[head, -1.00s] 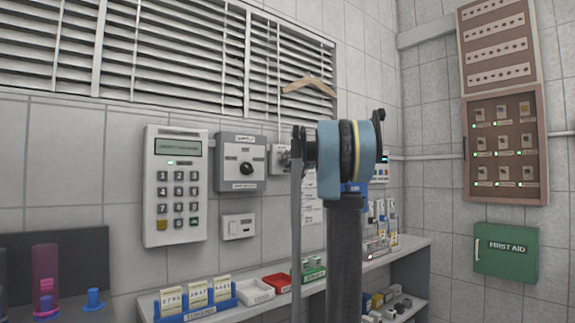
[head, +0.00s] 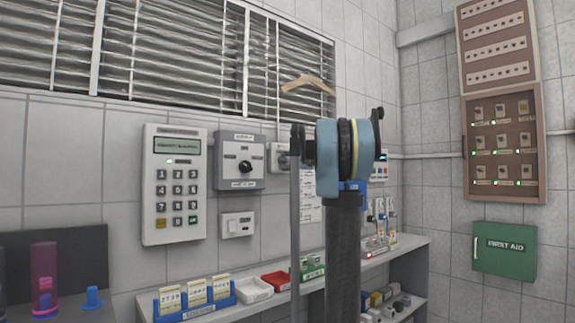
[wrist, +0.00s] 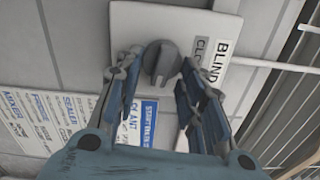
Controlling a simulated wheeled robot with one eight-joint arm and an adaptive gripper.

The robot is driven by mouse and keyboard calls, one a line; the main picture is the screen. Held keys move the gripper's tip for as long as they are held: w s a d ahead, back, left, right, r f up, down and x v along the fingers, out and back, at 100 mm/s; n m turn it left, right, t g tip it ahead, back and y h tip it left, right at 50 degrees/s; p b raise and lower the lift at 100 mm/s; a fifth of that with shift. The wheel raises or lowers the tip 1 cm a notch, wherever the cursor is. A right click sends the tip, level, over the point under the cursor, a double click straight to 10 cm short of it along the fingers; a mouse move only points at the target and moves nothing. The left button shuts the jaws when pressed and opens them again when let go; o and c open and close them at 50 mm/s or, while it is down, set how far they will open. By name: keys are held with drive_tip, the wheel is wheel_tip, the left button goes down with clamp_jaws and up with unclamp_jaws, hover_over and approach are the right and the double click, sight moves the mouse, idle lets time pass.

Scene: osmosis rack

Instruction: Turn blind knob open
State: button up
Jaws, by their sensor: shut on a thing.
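The blind knob (wrist: 161,62) is a dark grey round knob with a raised ridge. It sits on a pale wall plate (wrist: 140,18) labelled BLIND, with a partly covered second label. My gripper (wrist: 161,72) has one finger on each side of the knob and is shut on it. The ridge runs nearly upright in the wrist view. In the head view, part of a plate (head: 279,157) shows beside my arm; my arm hides the knob and fingertips. The window blind (head: 180,60) has tilted slats with grey showing between them.
A keypad (head: 176,185), a dial box (head: 240,160) and a small switch (head: 237,224) are on the wall at left. A shelf (head: 425,243) with trays runs below. A green first aid box (head: 505,250) and a key cabinet (head: 502,145) are at right.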

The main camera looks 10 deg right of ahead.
drive_tip(key=m, duration=0.3)
drive_tip(key=shift+f+m, duration=0.25)
drive_tip(key=shift+m, duration=0.05)
drive_tip(key=shift+o, duration=0.2)
drive_tip(key=shift+s+a+f+m, duration=0.1)
drive_tip(key=shift+m, duration=0.8)
drive_tip(key=shift+a+f+m, duration=0.1)
drive_tip(key=shift+m, duration=0.8)
drive_tip(key=shift+c, duration=0.2)
drive_tip(key=o, duration=1)
drive_tip(key=shift+c, duration=0.2)
drive_tip(key=v, duration=1.1)
drive_tip(key=shift+s+d, duration=0.25)
drive_tip(key=shift+s, duration=0.1)
